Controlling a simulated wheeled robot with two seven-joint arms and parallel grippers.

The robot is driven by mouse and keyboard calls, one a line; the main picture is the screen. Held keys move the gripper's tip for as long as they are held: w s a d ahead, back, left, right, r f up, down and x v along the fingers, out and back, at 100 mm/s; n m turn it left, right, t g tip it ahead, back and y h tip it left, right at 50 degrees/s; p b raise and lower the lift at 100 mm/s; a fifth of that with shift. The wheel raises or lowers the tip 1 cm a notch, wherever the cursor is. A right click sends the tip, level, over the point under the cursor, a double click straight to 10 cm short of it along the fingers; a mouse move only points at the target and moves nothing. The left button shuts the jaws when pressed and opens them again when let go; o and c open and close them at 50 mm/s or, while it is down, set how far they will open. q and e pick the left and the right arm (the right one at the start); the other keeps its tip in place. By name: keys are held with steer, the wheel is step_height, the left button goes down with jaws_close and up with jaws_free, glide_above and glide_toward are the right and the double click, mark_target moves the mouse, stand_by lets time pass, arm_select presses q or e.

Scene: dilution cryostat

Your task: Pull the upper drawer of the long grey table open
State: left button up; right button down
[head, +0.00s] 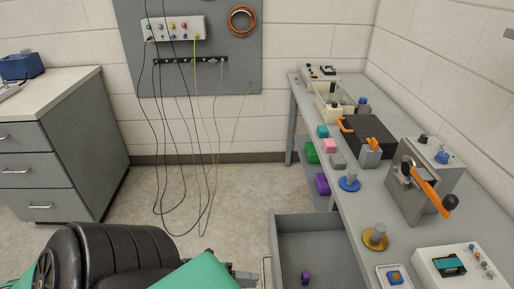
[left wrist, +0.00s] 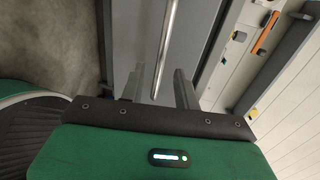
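The long grey table (head: 345,197) runs along the right wall in the head view. Its upper drawer (head: 318,242) stands pulled out, its inside showing, with a small purple object (head: 306,277) in it. The drawer's bar handle (head: 266,272) is on its left front; it also shows as a bright bar in the left wrist view (left wrist: 167,45). My left gripper (head: 248,277) is at this handle. In the left wrist view its two fingers (left wrist: 159,88) are apart, with the bar between them and a gap on each side. My right gripper is not in view.
On the table top stand a metal box with an orange lever (head: 425,185), a black box (head: 368,136), and discs with posts. Green and purple blocks lie below its left edge. A grey drawer cabinet (head: 50,150) stands at left. Cables hang from the wall panel (head: 190,60). The floor between is clear.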

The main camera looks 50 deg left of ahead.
arm_select(q)
steer(key=v, duration=1)
steer(key=shift+s+a, duration=0.25)
steer(key=shift+s, duration=0.05)
